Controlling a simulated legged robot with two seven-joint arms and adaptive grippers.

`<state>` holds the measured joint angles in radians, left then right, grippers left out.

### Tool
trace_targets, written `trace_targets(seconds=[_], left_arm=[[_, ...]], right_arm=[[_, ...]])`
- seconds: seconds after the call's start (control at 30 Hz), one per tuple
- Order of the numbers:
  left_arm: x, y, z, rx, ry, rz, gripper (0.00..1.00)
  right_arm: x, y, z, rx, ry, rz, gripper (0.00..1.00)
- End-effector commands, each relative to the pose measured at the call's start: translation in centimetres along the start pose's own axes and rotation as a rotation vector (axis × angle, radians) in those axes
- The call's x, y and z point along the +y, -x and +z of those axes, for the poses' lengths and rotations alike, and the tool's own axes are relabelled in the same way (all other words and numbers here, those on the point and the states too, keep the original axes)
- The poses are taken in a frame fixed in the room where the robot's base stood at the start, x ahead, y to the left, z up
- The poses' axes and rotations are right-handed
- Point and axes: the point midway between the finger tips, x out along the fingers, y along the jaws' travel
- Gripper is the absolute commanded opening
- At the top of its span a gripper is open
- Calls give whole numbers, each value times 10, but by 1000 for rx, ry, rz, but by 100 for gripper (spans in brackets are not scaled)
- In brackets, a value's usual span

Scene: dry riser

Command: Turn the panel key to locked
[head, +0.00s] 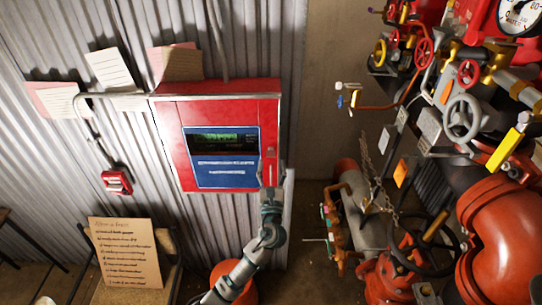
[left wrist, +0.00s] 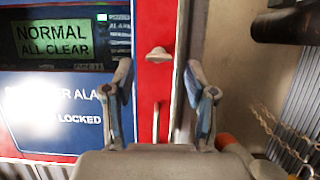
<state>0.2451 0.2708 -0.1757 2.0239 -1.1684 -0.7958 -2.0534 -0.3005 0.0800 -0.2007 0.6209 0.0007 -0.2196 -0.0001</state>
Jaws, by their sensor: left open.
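The red alarm panel (head: 217,87) hangs on the corrugated wall. Its blue face (head: 228,174) has a green display, which reads "NORMAL ALL CLEAR" in the left wrist view (left wrist: 53,38). A small pale metal key (left wrist: 158,54) sticks out of the red strip right of the display, its flat head lying roughly crosswise. My left gripper (head: 270,174) is at the panel's lower right edge. In the left wrist view its two fingers (left wrist: 163,90) are spread and empty, with the key ahead between and beyond them.
A slim vertical handle (left wrist: 156,122) sits below the key. Red pipes and valves (head: 500,230) crowd the right side. A red call point (head: 117,181) hangs left of the panel, and a notice board (head: 126,252) stands at lower left. Floor shows between panel and pipes.

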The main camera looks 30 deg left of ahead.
Motion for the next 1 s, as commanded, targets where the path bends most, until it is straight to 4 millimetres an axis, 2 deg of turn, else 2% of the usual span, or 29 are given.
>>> trace_targets(seconds=[0.1, 0.2, 0.57, 0.67, 0.8, 1.0], left_arm=[[1, -20, 1, -1, -1, 2, 56], [1, -29, 0, 0, -1, 1, 56], [1, -36, 0, 0, 0, 1, 56], [1, -35, 0, 0, 0, 1, 36], [1, -35, 0, 0, 0, 1, 1], [1, -35, 0, 0, 4, 2, 0]], right_arm=[[0, 3, 0, 0, 0, 0, 19], [0, 3, 0, 0, 0, 1, 19], [0, 4, -1, 0, -1, 0, 19], [0, 4, -1, 0, -1, 0, 19], [0, 4, -1, 0, -1, 0, 19], [0, 3, -1, 0, -1, 0, 19]])
